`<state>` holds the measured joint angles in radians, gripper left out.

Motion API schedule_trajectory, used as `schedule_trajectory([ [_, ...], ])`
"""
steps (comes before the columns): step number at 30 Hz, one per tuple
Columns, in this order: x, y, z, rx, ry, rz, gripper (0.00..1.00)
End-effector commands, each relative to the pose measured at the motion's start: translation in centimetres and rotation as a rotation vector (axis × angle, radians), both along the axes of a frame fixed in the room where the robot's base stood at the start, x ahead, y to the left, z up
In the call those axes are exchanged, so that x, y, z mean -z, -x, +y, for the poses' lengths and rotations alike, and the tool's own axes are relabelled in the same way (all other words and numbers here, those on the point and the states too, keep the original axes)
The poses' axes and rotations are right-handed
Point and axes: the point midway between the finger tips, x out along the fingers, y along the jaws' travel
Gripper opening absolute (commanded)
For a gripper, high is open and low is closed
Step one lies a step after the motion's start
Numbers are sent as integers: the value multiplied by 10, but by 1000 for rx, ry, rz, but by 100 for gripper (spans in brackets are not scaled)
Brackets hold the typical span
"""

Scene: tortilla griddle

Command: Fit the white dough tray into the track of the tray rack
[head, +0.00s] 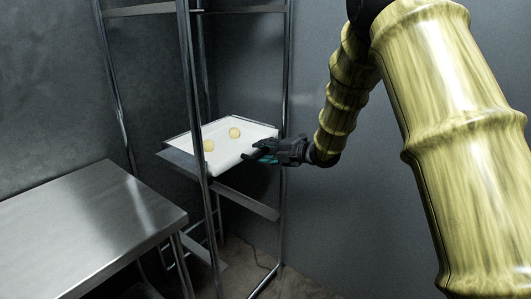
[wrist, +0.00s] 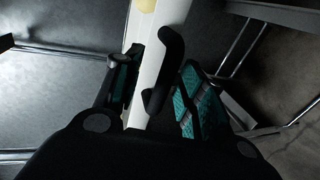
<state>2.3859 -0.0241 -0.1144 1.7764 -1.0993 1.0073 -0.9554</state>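The white dough tray (head: 228,132) lies between the posts of the metal tray rack (head: 196,90), slightly tilted in the head view. Two pale dough balls show on it, one near the middle (head: 234,133) and one near the front-left post (head: 209,145). My gripper (head: 264,150) is at the tray's right-hand edge. In the wrist view the tray's white edge (wrist: 150,72) runs between my two fingers, with its dark curved handle (wrist: 172,50) between the teal pads. Whether the tray sits in the track cannot be told.
A steel table (head: 90,220) stands at the lower left, close to the rack. A grey rail (head: 248,201) of the rack crosses below the tray. Dark walls stand behind and to the right. The floor right of the rack looks clear.

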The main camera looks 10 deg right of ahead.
Motion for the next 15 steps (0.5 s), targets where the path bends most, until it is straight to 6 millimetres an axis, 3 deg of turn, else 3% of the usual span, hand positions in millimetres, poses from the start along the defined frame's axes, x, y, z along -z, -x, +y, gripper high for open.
schedule_trajectory([
  [8,-2,5,-6,1,0,0,40],
  [15,-13,31,-32,2,-1,1,40],
])
